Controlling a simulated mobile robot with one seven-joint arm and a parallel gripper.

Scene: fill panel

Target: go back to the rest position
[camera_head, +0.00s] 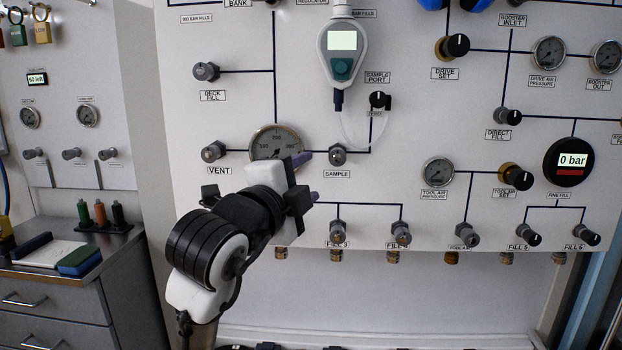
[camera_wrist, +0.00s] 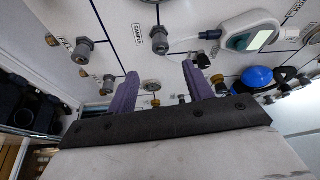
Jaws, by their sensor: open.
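My gripper (camera_head: 309,178) is in front of the lower middle of the white fill panel (camera_head: 440,95). Its purple fingers are apart, with nothing visible between them. In the head view the fingertips point right, near the SAMPLE knob (camera_head: 338,155) and left of it; I cannot tell whether they touch anything. In the wrist view the two purple fingers (camera_wrist: 160,92) stand open in front of the panel. My arm covers part of the panel's lower left, including the lower edge of a round gauge (camera_head: 272,141).
A handheld meter (camera_head: 342,50) hangs on the panel, its clear tube running to the SAMPLE PORT (camera_head: 378,100). Several knobs and gauges stick out of the panel. A drawer cabinet (camera_head: 60,300) with a clipboard and coloured markers stands at the left.

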